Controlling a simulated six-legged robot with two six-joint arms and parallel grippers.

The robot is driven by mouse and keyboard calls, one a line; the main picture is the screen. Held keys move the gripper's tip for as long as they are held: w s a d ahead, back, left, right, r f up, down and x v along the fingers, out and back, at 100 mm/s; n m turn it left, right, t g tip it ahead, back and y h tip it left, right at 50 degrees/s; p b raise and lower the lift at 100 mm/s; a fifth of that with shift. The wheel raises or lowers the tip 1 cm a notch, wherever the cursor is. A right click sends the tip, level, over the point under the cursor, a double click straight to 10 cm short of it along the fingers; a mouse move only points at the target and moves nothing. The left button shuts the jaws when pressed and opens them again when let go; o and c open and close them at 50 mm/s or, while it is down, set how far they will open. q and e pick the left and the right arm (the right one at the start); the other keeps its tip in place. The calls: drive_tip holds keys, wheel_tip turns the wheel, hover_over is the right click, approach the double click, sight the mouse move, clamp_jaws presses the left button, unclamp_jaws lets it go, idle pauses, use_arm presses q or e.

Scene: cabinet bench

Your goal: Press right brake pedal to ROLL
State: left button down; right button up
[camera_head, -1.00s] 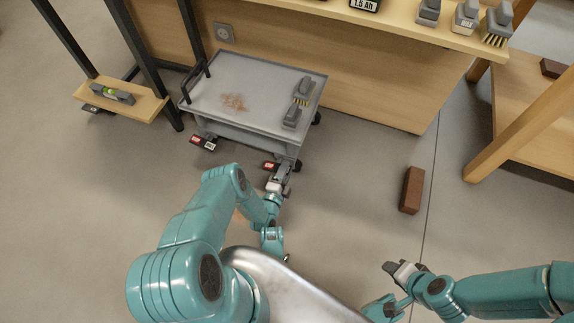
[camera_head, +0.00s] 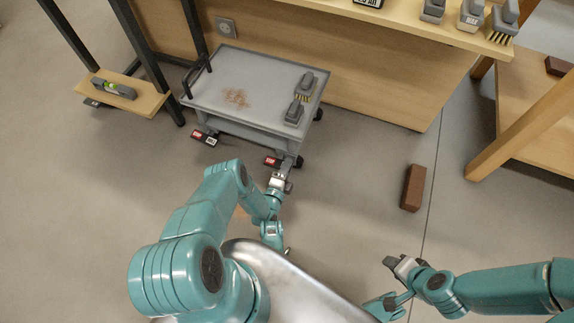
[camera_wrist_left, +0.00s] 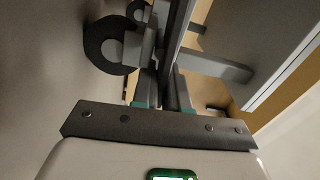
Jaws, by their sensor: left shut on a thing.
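The grey cart (camera_head: 245,75) stands by the wooden bench, with two brake pedals low on its near side. The right brake pedal (camera_head: 271,161) shows a red STOP end; its other end is hidden by my left gripper (camera_head: 287,170). The left brake pedal (camera_head: 204,137) shows a red STOP end and a black and white end. My left gripper is shut at the right pedal, beside the cart's caster. In the left wrist view its fingers (camera_wrist_left: 165,95) are close together near a dark caster wheel (camera_wrist_left: 108,45). My right gripper (camera_head: 392,262) is away at the lower right; its jaw opening is unclear.
A brown brick (camera_head: 413,187) lies on the floor to the right. A low shelf (camera_head: 143,100) holds a level at left. Floor between cart and brick is clear.

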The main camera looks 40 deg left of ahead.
use_arm(q)
drive_tip(key=m, duration=0.1)
drive_tip(key=f+m, duration=0.1)
drive_tip(key=m, duration=0.1)
drive_tip(key=shift+a+m, duration=0.1)
drive_tip(key=shift+m, duration=0.2)
drive_tip(key=c, duration=1.2)
unclamp_jaws()
drive_tip(key=shift+c, duration=0.2)
